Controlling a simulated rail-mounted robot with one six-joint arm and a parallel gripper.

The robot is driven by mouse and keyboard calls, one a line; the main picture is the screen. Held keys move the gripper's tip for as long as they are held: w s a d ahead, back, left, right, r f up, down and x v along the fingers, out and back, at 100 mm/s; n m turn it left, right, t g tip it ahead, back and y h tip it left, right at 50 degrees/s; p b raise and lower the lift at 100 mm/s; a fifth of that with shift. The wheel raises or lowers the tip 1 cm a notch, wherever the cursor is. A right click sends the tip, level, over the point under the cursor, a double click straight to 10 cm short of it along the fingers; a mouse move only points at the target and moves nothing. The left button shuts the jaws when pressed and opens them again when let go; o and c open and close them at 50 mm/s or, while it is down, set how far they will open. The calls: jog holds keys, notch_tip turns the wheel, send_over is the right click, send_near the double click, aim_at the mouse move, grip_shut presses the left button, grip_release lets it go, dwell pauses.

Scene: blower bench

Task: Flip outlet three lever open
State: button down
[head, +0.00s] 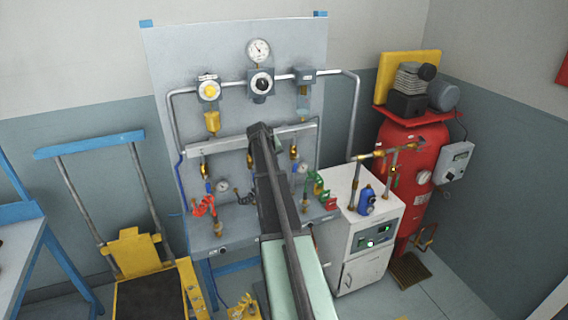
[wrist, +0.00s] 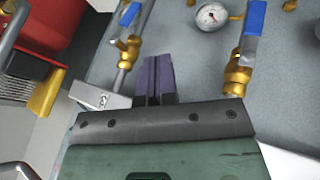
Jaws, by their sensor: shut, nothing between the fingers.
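In the wrist view my gripper (wrist: 153,78) shows two dark purple fingers held together with nothing between them. A blue lever (wrist: 129,14) on a brass valve stands just beyond and left of the fingertips, apart from them. Another blue lever (wrist: 255,18) is on the pipe to the right. Both levers appear roughly in line with their pipes. In the head view a brass outlet (head: 293,153) hangs from the grey manifold right of my arm, and another (head: 203,170) hangs left of it. My arm hides the middle of the manifold and my gripper there. I cannot tell which lever is outlet three's.
A pressure gauge (wrist: 212,16) sits between the levers in the wrist view. A white cabinet (head: 345,215) and a red tank (head: 412,170) stand to the right.

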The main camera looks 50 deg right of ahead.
aim_at(295, 168)
jog(key=s+d+r+b+x, duration=0.1)
jog(key=d+b+x, duration=0.1)
jog(key=b+x, duration=0.6)
jog(key=shift+s+b+x, duration=0.3)
jog(key=shift+x, duration=1.75)
jog(key=shift+s, duration=0.15)
jog(key=shift+s+d+f+b, duration=0.2)
jog(key=shift+d+f+b, duration=0.25)
jog(key=shift+f, duration=0.1)
jog(key=shift+r+p, duration=0.85)
